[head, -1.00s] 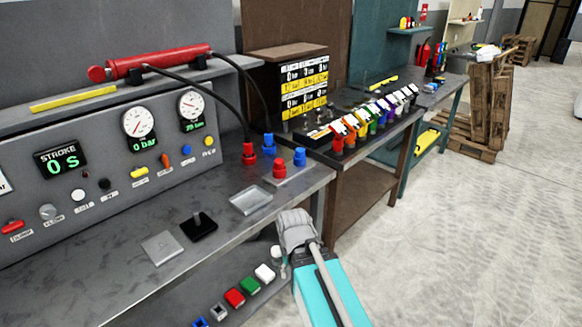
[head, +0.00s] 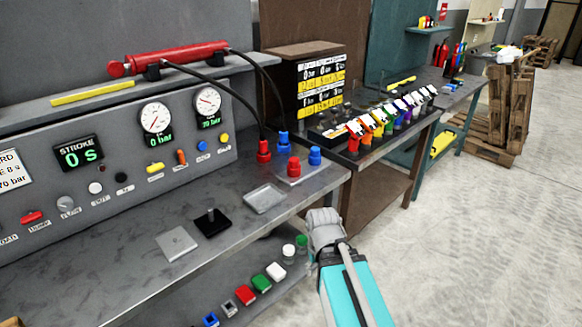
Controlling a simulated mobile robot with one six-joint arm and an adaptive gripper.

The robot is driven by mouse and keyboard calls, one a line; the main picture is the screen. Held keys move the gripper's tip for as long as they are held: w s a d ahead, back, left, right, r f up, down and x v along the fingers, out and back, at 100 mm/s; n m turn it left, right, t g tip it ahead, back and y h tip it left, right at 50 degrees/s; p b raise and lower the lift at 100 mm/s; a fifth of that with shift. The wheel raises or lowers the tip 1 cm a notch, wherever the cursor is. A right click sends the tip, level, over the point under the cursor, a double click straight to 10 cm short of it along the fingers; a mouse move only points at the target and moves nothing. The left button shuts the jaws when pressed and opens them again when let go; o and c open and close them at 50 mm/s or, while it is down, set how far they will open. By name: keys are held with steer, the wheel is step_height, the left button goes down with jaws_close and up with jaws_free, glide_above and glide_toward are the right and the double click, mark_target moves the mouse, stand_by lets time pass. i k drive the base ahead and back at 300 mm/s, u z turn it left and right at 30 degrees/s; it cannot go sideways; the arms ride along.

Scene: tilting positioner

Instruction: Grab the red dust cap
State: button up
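A red cap-like piece (head: 294,167) stands upright on a small grey plate at the right end of the grey bench. Another red piece (head: 264,151) stands just left of it, with a black hose running into its top. I cannot tell for sure which of these, if either, is the dust cap. My gripper (head: 325,226) is low in front of the bench's right end, below and right of both red pieces and apart from them. It is seen from behind, its fingertips are hidden, and nothing shows in it.
Blue pieces (head: 315,156) stand beside the red ones. A clear tray (head: 265,198), a black block with a peg (head: 212,221) and a grey plate (head: 176,243) lie on the bench. Coloured blocks (head: 253,284) sit on the lower shelf. Open floor (head: 470,250) lies to the right.

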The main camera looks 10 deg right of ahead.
mark_target(293, 162)
steer(key=z, duration=0.5)
steer(key=k, duration=1.35)
steer(key=z, duration=1.05)
steer(key=i, duration=2.6)
steer(key=u, duration=1)
steer(key=i, duration=0.55)
steer(key=u, duration=0.45)
